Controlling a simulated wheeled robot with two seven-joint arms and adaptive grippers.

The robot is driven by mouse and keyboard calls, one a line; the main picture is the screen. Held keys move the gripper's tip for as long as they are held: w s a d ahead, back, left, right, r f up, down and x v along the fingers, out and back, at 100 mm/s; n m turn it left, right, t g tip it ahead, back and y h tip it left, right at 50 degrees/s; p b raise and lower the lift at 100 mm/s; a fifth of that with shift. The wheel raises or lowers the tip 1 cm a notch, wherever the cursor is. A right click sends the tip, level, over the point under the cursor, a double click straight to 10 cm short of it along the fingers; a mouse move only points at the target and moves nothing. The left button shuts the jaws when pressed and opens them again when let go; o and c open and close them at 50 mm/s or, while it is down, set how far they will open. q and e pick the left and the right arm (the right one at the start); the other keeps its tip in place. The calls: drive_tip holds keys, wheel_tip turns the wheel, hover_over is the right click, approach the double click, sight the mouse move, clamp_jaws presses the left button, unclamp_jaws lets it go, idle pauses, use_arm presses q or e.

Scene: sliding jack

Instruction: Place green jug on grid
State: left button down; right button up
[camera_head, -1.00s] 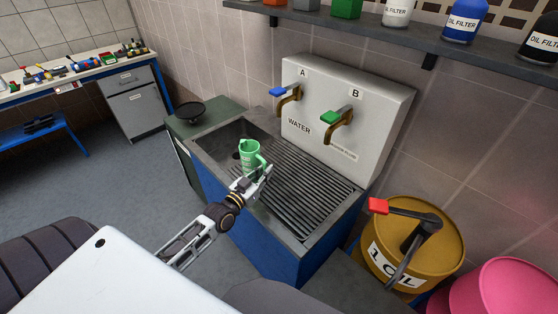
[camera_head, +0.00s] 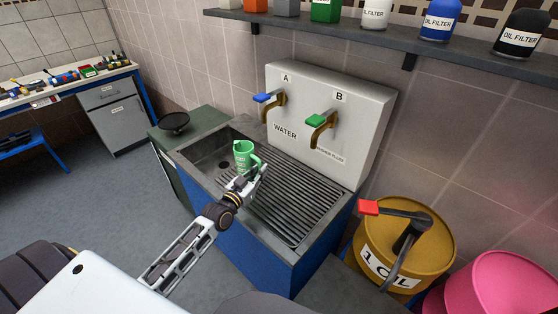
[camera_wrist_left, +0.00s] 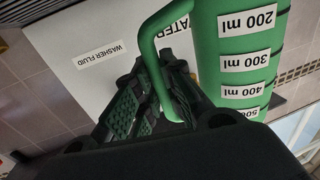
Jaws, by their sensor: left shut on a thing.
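The green jug (camera_head: 243,156) is upright in the head view, over the sink near the boundary between the basin and the ribbed grid (camera_head: 300,209). I cannot tell whether its base touches anything. My left gripper (camera_head: 254,174) is shut on the jug's handle, from the near right side. In the left wrist view, which is upside down, the jug (camera_wrist_left: 240,42) shows its white volume labels, and its handle (camera_wrist_left: 150,35) runs between the fingers (camera_wrist_left: 150,100). My right gripper is not in view.
The blue-handled tap A (camera_head: 272,102) and green-handled tap B (camera_head: 324,128) jut from the white panel behind the sink. A black dish (camera_head: 174,121) stands on the left cabinet. A yellow oil drum (camera_head: 425,250) stands at right. The grid is bare.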

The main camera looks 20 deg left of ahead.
use_arm(q)
drive_tip(key=w+f+b, duration=0.1)
drive_tip(key=w+b, duration=0.2)
drive_tip(key=w, duration=0.1)
drive_tip(key=w+d+f+b, duration=0.1)
drive_tip(key=w+b, duration=0.1)
drive_tip(key=w, duration=0.3)
drive_tip(key=w+d+f+b, duration=0.1)
drive_tip(key=w+b, duration=0.2)
drive_tip(key=w, duration=0.1)
drive_tip(key=shift+w+f+b, duration=0.15)
drive_tip(key=shift+f+b, duration=0.2)
drive_tip(key=c, duration=1.5)
unclamp_jaws()
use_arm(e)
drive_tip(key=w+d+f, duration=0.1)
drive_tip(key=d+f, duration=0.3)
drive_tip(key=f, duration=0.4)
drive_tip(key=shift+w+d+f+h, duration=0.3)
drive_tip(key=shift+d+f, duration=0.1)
